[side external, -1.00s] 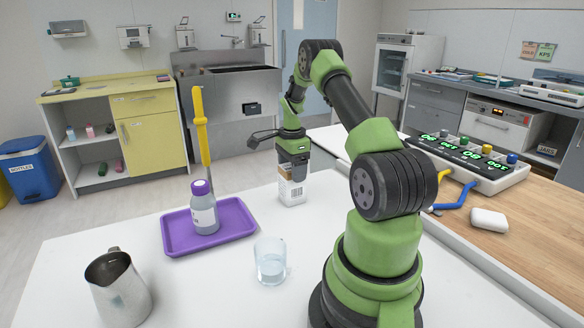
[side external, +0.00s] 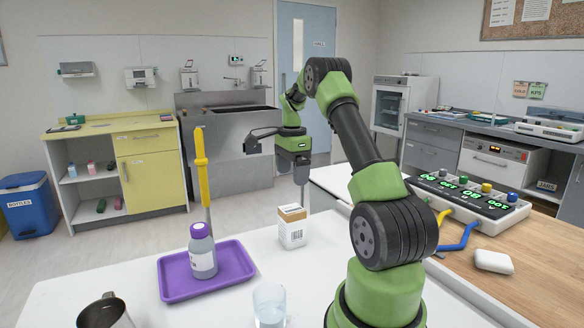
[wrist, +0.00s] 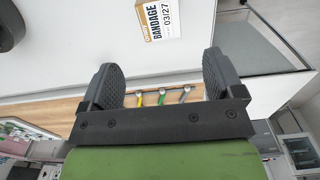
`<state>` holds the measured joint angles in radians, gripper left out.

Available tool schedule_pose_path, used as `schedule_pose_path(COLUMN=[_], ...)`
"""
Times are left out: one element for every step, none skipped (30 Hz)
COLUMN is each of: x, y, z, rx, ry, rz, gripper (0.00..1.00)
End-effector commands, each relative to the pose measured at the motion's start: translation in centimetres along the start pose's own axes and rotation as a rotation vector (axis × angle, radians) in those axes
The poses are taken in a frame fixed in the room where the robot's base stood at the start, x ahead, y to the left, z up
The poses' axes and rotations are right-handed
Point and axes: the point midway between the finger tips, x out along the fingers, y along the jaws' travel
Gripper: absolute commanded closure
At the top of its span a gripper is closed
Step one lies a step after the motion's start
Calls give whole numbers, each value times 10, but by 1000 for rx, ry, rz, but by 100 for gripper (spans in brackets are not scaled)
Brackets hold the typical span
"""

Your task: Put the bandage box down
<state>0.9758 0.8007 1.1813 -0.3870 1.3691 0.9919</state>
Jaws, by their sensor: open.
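The bandage box (side external: 292,232), white with an orange-brown band near its top, stands upright on the white table (side external: 240,233). In the wrist view its printed face (wrist: 159,20) reads "BANDAGE 03/27" and lies beyond the fingertips, at the top edge.
Left of the box is a purple tray (side external: 235,253) with a purple-capped bottle (side external: 202,251). A glass of water (side external: 269,306) and a metal jug (side external: 105,312) stand nearer the camera.

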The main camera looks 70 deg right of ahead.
Motion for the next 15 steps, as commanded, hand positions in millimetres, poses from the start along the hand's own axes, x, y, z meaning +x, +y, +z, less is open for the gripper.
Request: schedule_pose_path(x=[-5,-8,-11,-15,-20,-27,-34,-42,-54,-64,-74,-87,-96,-105,-115], y=[0,0,0,1,1,3,6,9,15,22,30,42,54,65,82], z=[0,0,2,5,10,18,28,38,55,68,83,102,116,128,144], rx=[1,0,-8,-21,-41,-80,-121,-170,-250,-317,-391,-495,-574,-653,-756], ry=[0,0,0,0,-1,-3,-5,-6,-9,-11,-13,-17,-20,-22,-26], rz=[-3,-3,-5,-9,-15,-28,-40,-55,-82,-104,-126,-160,-186,-212,-248], gripper=[13,13,13,13,13,13,13,13,13,13,13,13,13,13,13])
